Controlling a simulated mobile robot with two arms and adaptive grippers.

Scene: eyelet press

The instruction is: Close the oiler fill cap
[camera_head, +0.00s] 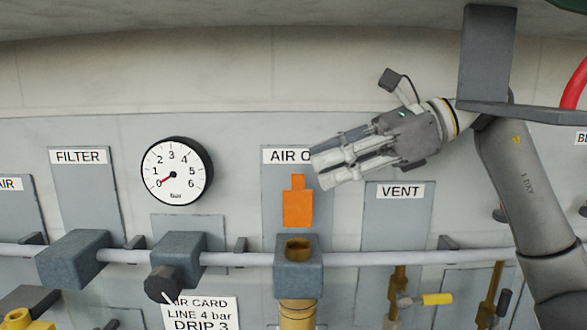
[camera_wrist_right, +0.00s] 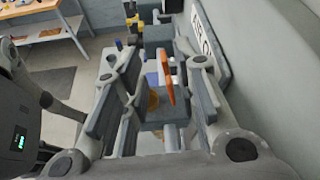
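The oiler (camera_head: 298,280) is a grey block on the pipe with a brass body below and an open round brass fill hole (camera_head: 298,246) on top. The orange fill cap (camera_head: 298,205) stands upright above and behind the hole, against the grey panel. In the right wrist view the cap (camera_wrist_right: 166,78) shows nearly edge-on, within the gap between the fingers. My right gripper (camera_head: 322,168) is above and slightly right of the cap, pointing left. In the wrist view its fingers (camera_wrist_right: 160,95) are apart with nothing clasped between them. My left gripper is not in view.
A pressure gauge (camera_head: 177,171) reads near 0. A grey pipe (camera_head: 390,258) runs across the panel. A regulator with a black knob (camera_head: 163,284) is left of the oiler. A yellow-handled valve (camera_head: 436,299) is at right, below the VENT label (camera_head: 400,191).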

